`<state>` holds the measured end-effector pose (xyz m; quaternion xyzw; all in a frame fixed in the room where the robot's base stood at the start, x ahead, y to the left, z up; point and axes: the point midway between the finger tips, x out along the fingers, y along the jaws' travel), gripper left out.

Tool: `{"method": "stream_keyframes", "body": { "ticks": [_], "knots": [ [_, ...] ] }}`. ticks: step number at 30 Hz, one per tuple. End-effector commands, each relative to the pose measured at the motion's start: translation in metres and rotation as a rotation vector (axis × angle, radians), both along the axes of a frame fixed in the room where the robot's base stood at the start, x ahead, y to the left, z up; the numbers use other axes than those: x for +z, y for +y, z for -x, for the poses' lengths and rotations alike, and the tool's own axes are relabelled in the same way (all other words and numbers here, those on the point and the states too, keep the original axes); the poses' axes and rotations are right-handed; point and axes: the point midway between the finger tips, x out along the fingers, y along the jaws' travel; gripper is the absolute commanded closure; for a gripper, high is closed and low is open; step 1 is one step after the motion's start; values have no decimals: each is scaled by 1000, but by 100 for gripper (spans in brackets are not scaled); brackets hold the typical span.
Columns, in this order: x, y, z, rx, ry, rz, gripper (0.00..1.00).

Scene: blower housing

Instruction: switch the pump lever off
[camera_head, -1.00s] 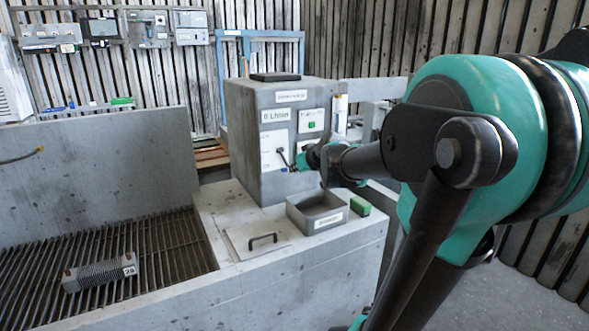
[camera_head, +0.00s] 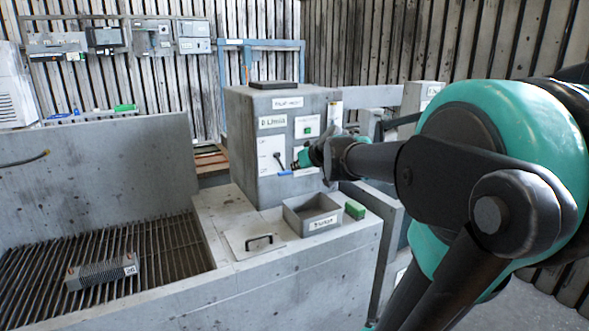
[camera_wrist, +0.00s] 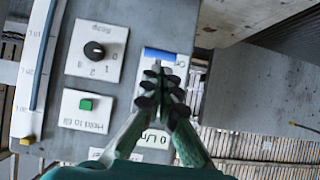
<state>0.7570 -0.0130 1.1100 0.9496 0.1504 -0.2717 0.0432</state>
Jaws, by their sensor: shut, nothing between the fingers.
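The pump lever (camera_head: 278,158) is a small dark handle on a white plate (camera_head: 265,146) on the front of the grey housing (camera_head: 243,130). It slants up and to the left in the head view. My gripper (camera_head: 296,164) is just right of the lever, close to the plate; I cannot tell whether it touches. In the wrist view my gripper (camera_wrist: 161,78) is shut and empty, its fingertips over the white plate beside a blue strip (camera_wrist: 160,54). The fingers hide most of the lever there.
A black knob (camera_wrist: 95,50) and a green button (camera_wrist: 86,104) sit on neighbouring plates. Below the panel are an open grey bin (camera_head: 298,222), a green block (camera_head: 355,209) and a hatch handle (camera_head: 259,240). A finned part (camera_head: 98,275) lies on the grating at left.

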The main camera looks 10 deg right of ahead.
Motion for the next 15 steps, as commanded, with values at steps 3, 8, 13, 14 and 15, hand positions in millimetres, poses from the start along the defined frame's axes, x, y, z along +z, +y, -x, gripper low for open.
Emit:
{"method": "stream_keyframes", "body": {
  "ticks": [3, 8, 13, 14, 15],
  "knots": [
    [3, -4, 12, -1, 0, 0, 100],
    [7, -11, 33, -2, 1, -1, 100],
    [11, -18, 54, -1, 0, 0, 100],
    [12, -19, 57, -1, 1, 0, 100],
    [12, -20, 61, -1, 1, 0, 100]
  ]
}}
